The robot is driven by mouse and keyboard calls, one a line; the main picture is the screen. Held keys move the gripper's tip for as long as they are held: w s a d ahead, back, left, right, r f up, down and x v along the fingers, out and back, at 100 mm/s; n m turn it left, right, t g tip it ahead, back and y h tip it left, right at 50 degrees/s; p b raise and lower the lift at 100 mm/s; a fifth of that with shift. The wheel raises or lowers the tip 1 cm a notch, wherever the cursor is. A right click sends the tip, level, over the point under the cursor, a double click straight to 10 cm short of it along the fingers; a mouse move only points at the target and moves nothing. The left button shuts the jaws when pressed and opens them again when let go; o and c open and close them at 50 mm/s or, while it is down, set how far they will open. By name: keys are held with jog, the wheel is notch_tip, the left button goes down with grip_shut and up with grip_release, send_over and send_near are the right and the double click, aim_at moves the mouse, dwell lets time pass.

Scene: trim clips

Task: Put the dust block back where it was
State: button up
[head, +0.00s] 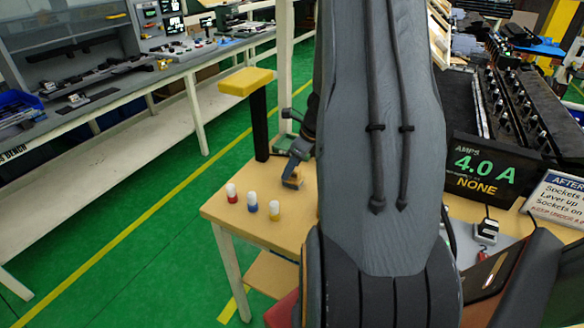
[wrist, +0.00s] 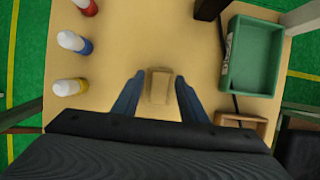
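The dust block, a small tan block (wrist: 159,88), lies on the wooden table (wrist: 120,50) in the wrist view. My gripper (wrist: 159,82) is open, with one blue-grey finger on each side of the block and a gap showing on both sides. In the head view, my gripper (head: 298,152) points down at the table, and the tan block (head: 292,182) shows at its fingertips. My arm hides part of the table there. A small brown wooden tray (wrist: 262,127) and a green bin (wrist: 273,80) are to the right of the block in the wrist view.
Three white bottles with red (head: 232,194), blue (head: 252,202) and yellow (head: 274,211) bands stand near the table's front left. A black post with a yellow top (head: 246,82) rises behind them. A display reading 4.0 A (head: 487,167) stands at right.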

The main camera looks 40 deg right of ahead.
jog(key=shift+r, duration=0.15)
jog(key=b+v, duration=0.2)
jog(key=v, duration=1)
jog(key=s+a+n+g, duration=0.1)
jog(key=s+a+n, duration=0.1)
jog(key=a+n, duration=1.3)
jog(key=s+a+f+n+h, duration=0.1)
jog(key=s+a+n, duration=0.2)
jog(key=a+n, duration=1.2)
jog(key=shift+s+n+g+h, duration=0.2)
jog(key=shift+n+g+h, duration=0.15)
jog(key=shift+n, duration=0.45)
jog(key=s+b+x, duration=0.1)
jog(key=b+x, duration=0.4)
jog(key=x, duration=0.1)
jog(key=shift+g, duration=0.45)
